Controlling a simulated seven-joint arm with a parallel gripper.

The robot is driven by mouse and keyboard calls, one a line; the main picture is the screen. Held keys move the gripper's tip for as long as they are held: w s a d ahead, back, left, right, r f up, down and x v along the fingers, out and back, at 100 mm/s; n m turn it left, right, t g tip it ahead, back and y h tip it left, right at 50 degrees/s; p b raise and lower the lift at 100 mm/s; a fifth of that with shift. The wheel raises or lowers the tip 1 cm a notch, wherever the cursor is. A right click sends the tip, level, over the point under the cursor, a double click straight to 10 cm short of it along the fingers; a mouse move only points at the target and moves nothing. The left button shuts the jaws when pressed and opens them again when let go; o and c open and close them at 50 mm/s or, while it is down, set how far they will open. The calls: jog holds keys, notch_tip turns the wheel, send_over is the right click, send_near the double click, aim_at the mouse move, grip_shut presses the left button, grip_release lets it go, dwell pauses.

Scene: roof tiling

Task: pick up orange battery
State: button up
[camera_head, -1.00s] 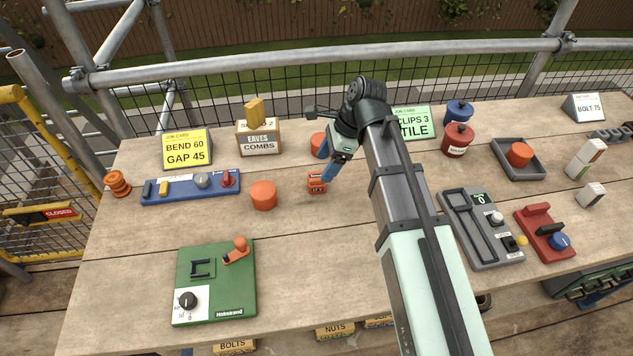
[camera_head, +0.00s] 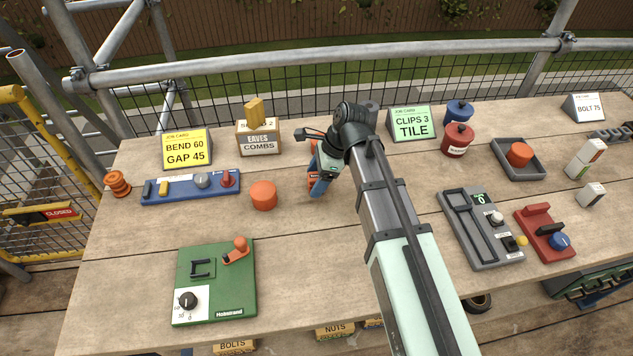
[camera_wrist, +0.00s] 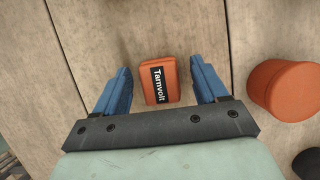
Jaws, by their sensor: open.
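The orange battery (camera_wrist: 160,80) lies on the wooden bench, with a black label reading "Tarnvolt". In the wrist view my gripper (camera_wrist: 162,78) is open, with one blue finger on each side of the battery and a gap on both sides. The fingers do not grip it. In the head view my gripper (camera_head: 315,184) points down over the battery (camera_head: 311,183), which is mostly hidden behind the blue fingers.
A blue panel (camera_head: 190,187) and a green board (camera_head: 216,285) are further left. A grey device (camera_head: 480,228) is to the right. The bench front of the gripper is clear.

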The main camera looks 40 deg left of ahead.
jog(key=c, duration=1.3)
jog(key=shift+r, duration=0.15)
